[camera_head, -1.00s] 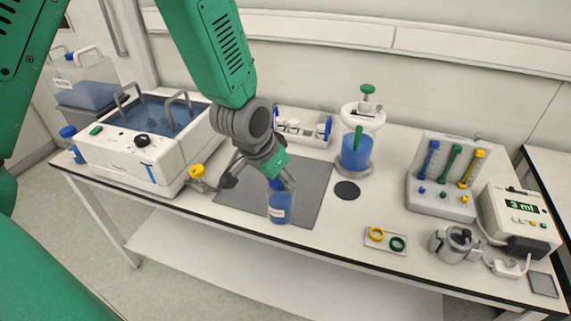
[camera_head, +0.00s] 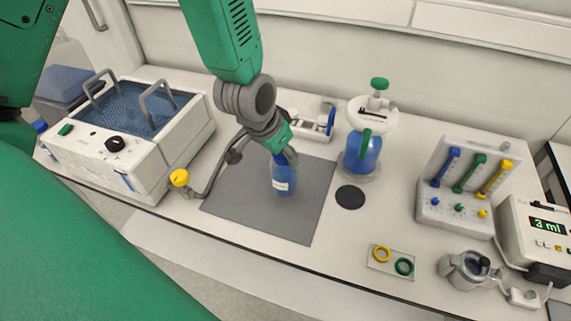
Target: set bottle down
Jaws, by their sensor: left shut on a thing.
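The bottle (camera_head: 284,180) is blue with a white label and stands roughly upright over the grey mat (camera_head: 255,205), right of the mat's middle. My left gripper (camera_head: 284,160) is shut on the bottle near its top, reaching down from above. The fingers hide the bottle's cap and neck. I cannot tell whether the bottle's base touches the mat. My right gripper is not in view.
A water bath (camera_head: 120,150) stands at left, with a yellow knob (camera_head: 179,178) near it. A reactor vessel (camera_head: 363,150) and black disc (camera_head: 350,197) are right of the mat. A ring plate (camera_head: 391,262), valve panel (camera_head: 455,220) and metal pot (camera_head: 466,268) stand farther right.

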